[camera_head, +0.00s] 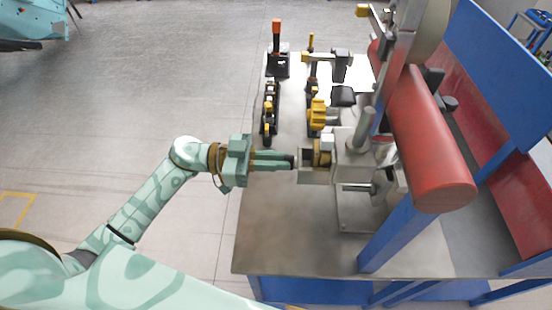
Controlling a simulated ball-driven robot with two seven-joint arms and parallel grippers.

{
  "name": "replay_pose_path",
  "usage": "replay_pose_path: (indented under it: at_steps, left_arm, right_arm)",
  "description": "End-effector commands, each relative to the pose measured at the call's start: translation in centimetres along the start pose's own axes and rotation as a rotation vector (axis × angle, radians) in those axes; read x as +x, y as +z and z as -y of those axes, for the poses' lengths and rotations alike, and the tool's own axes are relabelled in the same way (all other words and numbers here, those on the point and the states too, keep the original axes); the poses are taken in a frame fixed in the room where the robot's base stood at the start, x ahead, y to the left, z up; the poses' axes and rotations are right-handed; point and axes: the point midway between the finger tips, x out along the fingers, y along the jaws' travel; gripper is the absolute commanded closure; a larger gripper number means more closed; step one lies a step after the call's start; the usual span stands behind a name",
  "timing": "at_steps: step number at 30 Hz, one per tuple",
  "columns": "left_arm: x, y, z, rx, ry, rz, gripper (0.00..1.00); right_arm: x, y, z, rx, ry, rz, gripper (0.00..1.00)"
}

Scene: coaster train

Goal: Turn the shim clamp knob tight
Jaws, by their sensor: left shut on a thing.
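My left gripper (290,161) comes in from the left and points right, level, at the grey clamp block (315,178) on the bench. Its dark fingertips are shut on a small part at the left end of that block, which I take to be the shim clamp knob. The fingers hide most of this part, so its shape and how far it is turned cannot be told. A brown-gold ring (321,153) sits in the block just right of the fingertips. My right gripper is not in view.
A yellow lobed knob (317,113) and a lever with an orange grip (276,35) stand farther back. A large red cylinder (430,140) and a blue frame post (400,225) bound the right side. The bench top (285,225) is bare at the front left.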

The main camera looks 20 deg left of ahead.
Motion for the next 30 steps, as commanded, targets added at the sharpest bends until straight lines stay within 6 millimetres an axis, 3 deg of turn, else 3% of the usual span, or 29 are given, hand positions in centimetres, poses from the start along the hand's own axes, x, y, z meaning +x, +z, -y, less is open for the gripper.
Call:
replay_pose_path:
  at_steps: [11, 30]
  left_arm:
    - [0.0, 0.0, -0.1, 0.163, 0.001, 0.002, 1.00]
    - [0.0, 0.3, -0.3, 0.760, 0.001, 0.000, 1.00]
  right_arm:
    - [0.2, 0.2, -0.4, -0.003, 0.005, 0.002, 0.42]
    - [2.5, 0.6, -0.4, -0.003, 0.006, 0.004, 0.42]
